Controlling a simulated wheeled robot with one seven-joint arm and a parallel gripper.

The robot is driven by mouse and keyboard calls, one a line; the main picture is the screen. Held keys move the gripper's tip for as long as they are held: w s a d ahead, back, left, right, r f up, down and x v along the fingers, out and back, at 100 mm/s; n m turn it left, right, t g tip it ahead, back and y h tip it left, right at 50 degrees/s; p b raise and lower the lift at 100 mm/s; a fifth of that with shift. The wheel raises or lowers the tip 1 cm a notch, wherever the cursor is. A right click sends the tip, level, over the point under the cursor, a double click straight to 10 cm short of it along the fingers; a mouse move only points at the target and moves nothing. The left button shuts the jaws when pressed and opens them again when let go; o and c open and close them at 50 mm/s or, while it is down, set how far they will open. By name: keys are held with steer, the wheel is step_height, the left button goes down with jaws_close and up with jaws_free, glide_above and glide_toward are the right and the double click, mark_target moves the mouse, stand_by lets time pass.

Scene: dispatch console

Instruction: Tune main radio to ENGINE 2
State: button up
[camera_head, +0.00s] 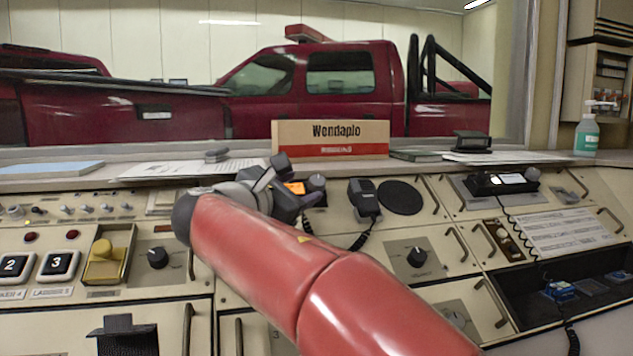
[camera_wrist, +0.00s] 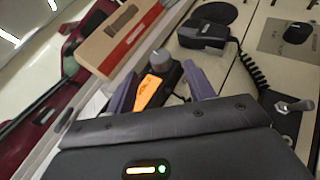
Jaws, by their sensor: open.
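The radio has a small lit orange display (camera_head: 295,188) and a grey knob (camera_head: 317,183), at the back middle of the console. In the wrist view the orange display (camera_wrist: 150,92) and the grey knob (camera_wrist: 160,60) lie between and just beyond my finger tips. The display text is too small and tilted to read. My gripper (camera_head: 292,180) is open and empty, with its two fingers (camera_wrist: 160,88) spread on either side of the display. I cannot tell whether they touch the knob. My gripper and arm hide part of the radio in the head view.
A corded handset (camera_head: 363,197) and a round black speaker (camera_head: 400,197) sit right of the radio. A "Wendaplo" box (camera_head: 332,138) stands on the ledge behind. Other black knobs (camera_head: 157,257) are on the panels. A toggle switch (camera_wrist: 295,106) shows in the wrist view.

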mark_target(316, 182)
steer(key=x, duration=0.4)
steer(key=shift+w+d, duration=0.25)
steer(key=shift+w, duration=0.1)
